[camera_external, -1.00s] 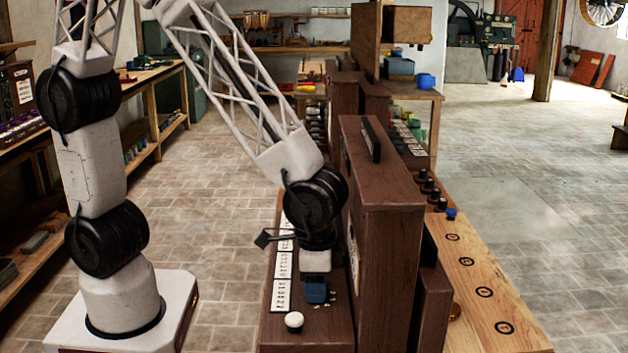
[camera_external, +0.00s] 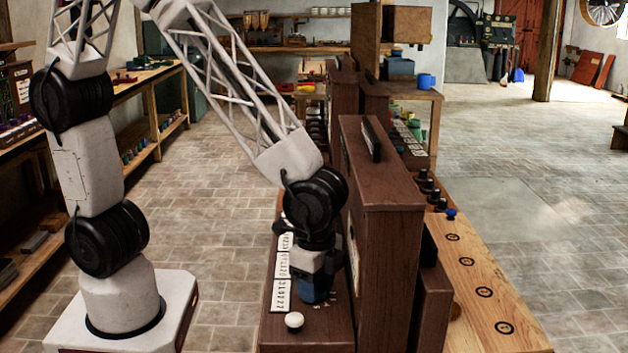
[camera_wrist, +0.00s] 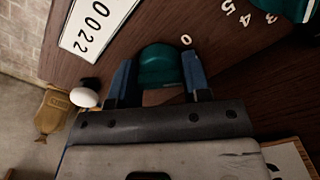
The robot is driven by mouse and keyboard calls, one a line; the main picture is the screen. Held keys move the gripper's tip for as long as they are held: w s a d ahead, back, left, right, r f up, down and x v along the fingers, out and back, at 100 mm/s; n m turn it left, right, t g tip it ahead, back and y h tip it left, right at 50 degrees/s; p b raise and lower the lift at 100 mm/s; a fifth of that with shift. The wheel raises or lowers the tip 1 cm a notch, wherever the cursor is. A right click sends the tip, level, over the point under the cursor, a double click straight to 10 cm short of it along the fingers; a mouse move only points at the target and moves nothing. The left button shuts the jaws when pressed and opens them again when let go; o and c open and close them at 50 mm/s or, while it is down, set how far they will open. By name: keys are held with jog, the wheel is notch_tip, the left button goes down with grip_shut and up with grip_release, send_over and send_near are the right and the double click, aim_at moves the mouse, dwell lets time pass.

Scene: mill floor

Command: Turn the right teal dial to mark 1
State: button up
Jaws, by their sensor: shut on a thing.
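A teal dial (camera_wrist: 158,66) sits on the dark brown sloped panel (camera_wrist: 225,75) in the wrist view. My gripper (camera_wrist: 160,82) has its two blue fingers on either side of the dial, shut on it. A white numeral 0 shows just to the upper right of this dial. A second teal dial (camera_wrist: 287,8) is cut off at the top right, with numerals 3, 4 and 5 near it. In the external view my gripper (camera_external: 313,296) is down on the panel (camera_external: 325,330) and hides the dial. I cannot make out the held dial's pointer or its mark 1.
A white ball knob (camera_external: 294,320) stands close by on the panel; it also shows in the wrist view (camera_wrist: 83,97). A white number strip (camera_wrist: 97,22) lies beside the dial. A tall brown cabinet (camera_external: 385,230) rises just right of my gripper.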

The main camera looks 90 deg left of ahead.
dwell(0.3)
jog(key=o, duration=0.9)
jog(key=shift+o, duration=0.2)
jog(key=shift+r, duration=0.1)
jog(key=shift+r, duration=3.8)
jog(key=s+a+r+n+t, duration=0.1)
jog(key=s+a+r+n, duration=0.2)
jog(key=s+a+r, duration=0.3)
jog(key=s+a+r+n+t, duration=0.1)
jog(key=s+a+r+n, duration=0.3)
jog(key=s+a, duration=0.8)
jog(key=shift+s+a+r+t, duration=0.3)
jog(key=shift+s+r, duration=0.45)
jog(key=shift+r, duration=0.6)
